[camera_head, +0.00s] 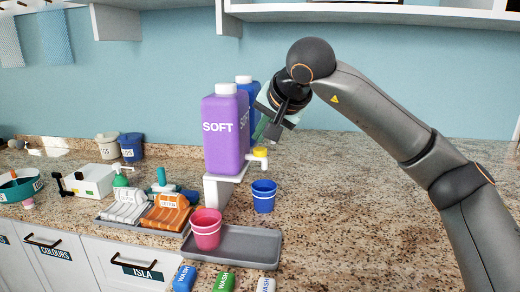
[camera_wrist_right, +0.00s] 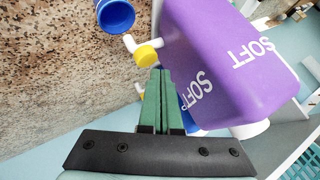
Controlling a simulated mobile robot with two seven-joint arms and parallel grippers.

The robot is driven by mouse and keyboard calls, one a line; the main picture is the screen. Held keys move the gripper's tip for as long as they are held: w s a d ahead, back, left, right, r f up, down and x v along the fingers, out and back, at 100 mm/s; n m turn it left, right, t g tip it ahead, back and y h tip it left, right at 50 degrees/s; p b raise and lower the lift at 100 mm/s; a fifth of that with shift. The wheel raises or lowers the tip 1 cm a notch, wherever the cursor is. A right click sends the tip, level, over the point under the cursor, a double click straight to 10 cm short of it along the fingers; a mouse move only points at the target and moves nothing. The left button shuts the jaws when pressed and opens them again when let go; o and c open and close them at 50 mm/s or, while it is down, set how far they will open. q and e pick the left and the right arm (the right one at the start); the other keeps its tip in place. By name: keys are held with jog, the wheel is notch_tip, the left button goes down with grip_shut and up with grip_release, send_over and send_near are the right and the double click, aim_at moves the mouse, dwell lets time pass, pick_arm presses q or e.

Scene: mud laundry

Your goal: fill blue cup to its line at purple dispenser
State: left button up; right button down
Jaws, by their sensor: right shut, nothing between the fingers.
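The purple dispenser (camera_head: 222,135), marked SOFT, stands on a raised grey stand, its white tap topped by a yellow cap (camera_head: 261,153). The blue cup (camera_head: 264,197) stands upright on the counter below the tap, with a pale line round it; its fill level cannot be made out. The wrist view shows the dispenser (camera_wrist_right: 215,55), the yellow cap (camera_wrist_right: 146,56) and part of the cup (camera_wrist_right: 116,15). My right gripper (camera_head: 266,132) is shut and empty, just above the cap; its green fingers (camera_wrist_right: 160,78) point toward it. My left gripper is out of view.
A blue dispenser (camera_head: 253,92) stands behind the purple one. A grey tray (camera_head: 250,246) holds stacked red cups (camera_head: 206,228) in front. Folded cloths (camera_head: 166,211) and a white box (camera_head: 92,180) are left. The counter right of the cup is clear.

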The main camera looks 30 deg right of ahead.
aim_at(261, 151)
jog(key=shift+f, duration=0.4)
jog(key=shift+f+b, duration=0.4)
jog(key=shift+f, duration=0.15)
dwell(1.6)
jog(key=shift+r, duration=0.1)
dwell(3.6)
jog(key=shift+r+p, duration=0.9)
jog(key=shift+p, duration=0.05)
notch_tip(261, 151, up, 3)
jog(key=p, duration=0.2)
jog(key=shift+f+p, duration=0.1)
jog(key=shift+p, duration=0.25)
jog(key=shift+r+p, duration=0.6)
jog(key=shift+r, duration=0.5)
